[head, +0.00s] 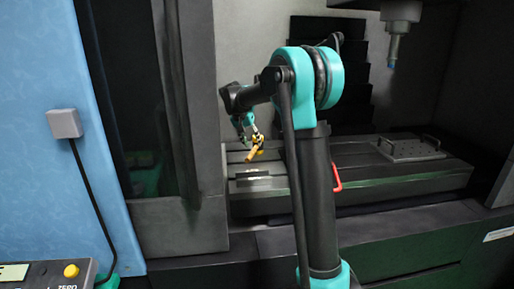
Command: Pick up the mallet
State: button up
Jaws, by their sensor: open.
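The mallet (253,153) is small in the head view, left of centre, with a tan handle slanting down to the left and a yellowish part at its upper end. My gripper (256,138) is right at the mallet's upper end, reaching down from the upper left. The jaws are open. The fingers are too small to make out clearly, and I cannot tell whether they touch the mallet or whether it rests on the machine table.
The slotted machine table (365,184) spans the middle, partly hidden by my arm. A metal block (250,177), a red handle (337,178) and a plate with handles (410,149) are there. A tool head (398,30) hangs at upper right. A dark door frame (190,100) stands left.

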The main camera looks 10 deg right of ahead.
aim_at(255, 147)
jog(key=x, duration=0.5)
jog(key=shift+d+f, duration=0.1)
grip_shut()
dwell(0.4)
